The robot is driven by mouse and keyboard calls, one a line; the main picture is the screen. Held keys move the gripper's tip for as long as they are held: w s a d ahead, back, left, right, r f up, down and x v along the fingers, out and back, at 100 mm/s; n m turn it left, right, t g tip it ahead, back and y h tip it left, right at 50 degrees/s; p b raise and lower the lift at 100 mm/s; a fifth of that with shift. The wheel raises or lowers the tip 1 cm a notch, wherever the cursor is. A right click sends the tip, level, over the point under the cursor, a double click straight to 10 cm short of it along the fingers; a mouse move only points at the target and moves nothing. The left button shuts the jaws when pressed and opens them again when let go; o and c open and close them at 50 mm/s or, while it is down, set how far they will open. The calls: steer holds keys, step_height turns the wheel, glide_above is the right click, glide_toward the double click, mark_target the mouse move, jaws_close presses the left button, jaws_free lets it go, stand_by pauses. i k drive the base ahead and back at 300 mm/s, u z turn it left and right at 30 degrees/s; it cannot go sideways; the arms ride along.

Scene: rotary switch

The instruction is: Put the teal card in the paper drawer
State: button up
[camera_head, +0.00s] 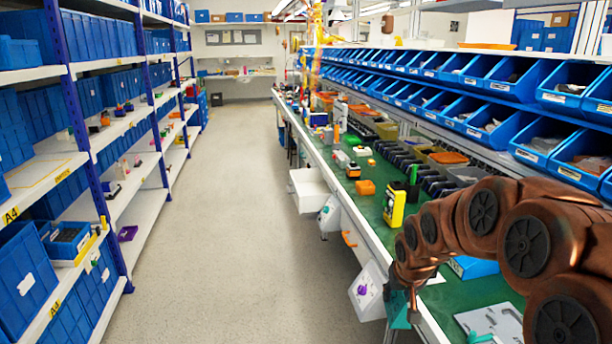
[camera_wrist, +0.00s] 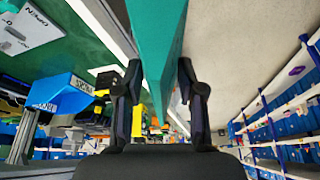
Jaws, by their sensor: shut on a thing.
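The teal card (camera_wrist: 158,45) is between the two fingers of my gripper (camera_wrist: 160,88) in the wrist view, and it reaches up out of the top of the frame. In the head view, my gripper (camera_head: 405,292) points down at the bench's front edge, and part of the teal card (camera_head: 398,312) shows below it. An open white drawer (camera_head: 312,192) juts from the bench front further away. I cannot tell whether it is the paper drawer. The card is well apart from it.
A white box with a purple knob (camera_head: 369,291) hangs on the bench front just left of my gripper. Another knobbed box (camera_head: 330,213) is further along. A yellow device (camera_head: 394,205) stands on the green bench top. The aisle floor (camera_head: 235,200) is clear.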

mark_target(317, 188)
steer(key=u, duration=0.8)
steer(key=i, duration=1.35)
steer(key=u, duration=0.5)
steer(key=i, duration=1.6)
steer(key=z, duration=0.45)
steer(key=i, duration=1.5)
steer(key=z, duration=0.65)
steer(key=i, duration=0.55)
steer(key=z, duration=0.25)
